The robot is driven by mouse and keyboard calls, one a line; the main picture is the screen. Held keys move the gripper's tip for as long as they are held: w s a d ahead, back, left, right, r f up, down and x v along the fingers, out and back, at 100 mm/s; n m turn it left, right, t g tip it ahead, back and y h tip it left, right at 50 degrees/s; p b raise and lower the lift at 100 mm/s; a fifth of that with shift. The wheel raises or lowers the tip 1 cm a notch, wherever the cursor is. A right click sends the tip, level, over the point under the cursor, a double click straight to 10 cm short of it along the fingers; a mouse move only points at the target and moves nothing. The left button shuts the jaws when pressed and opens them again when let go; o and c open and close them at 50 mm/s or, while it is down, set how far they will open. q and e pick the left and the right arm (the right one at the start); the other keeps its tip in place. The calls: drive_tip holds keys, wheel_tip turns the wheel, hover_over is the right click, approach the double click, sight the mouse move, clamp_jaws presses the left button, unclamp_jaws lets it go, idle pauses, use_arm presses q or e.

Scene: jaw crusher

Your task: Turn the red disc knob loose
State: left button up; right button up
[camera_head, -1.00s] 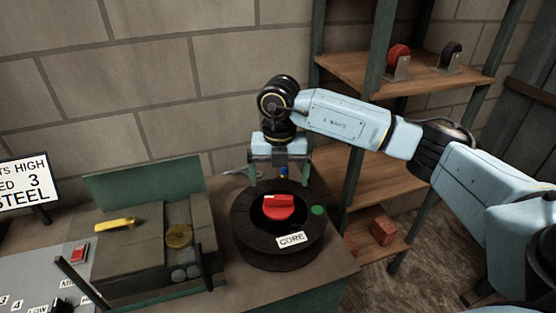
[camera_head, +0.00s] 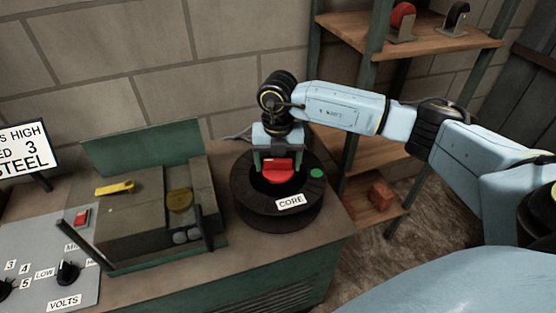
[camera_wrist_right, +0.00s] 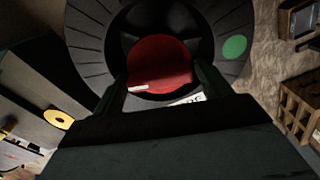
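The red disc knob (camera_head: 278,171) sits in the middle of the black round core unit (camera_head: 259,209), which carries a CORE label (camera_head: 290,201). My right gripper (camera_head: 279,172) points down over the knob, its two fingers apart, one on each side. In the right wrist view the red disc (camera_wrist_right: 160,64) shows between the fingers, with a small white mark on its near edge. The fingers come close to its sides; whether they touch it I cannot tell. My left gripper is not in view.
A green dot (camera_head: 317,173) marks the core unit's right side. To the left are a grey-green machine (camera_head: 150,215) with a yellow handle (camera_head: 114,188) and a panel with a VOLTS dial (camera_head: 67,273). A wooden shelf rack (camera_head: 410,48) stands at the right.

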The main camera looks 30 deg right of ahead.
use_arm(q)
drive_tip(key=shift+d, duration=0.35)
use_arm(e)
drive_tip(key=c, duration=0.5)
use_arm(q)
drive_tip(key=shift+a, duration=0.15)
use_arm(e)
drive_tip(key=shift+f, duration=0.15)
drive_tip(key=shift+c, duration=0.2)
drive_tip(key=n+b, duration=0.1)
drive_tip(key=n, duration=0.2)
drive_tip(key=shift+s+n, duration=0.15)
drive_tip(key=shift+n, duration=0.25)
drive_tip(key=o, duration=1.1)
drive_tip(key=shift+d, duration=0.1)
drive_tip(key=shift+c, duration=0.2)
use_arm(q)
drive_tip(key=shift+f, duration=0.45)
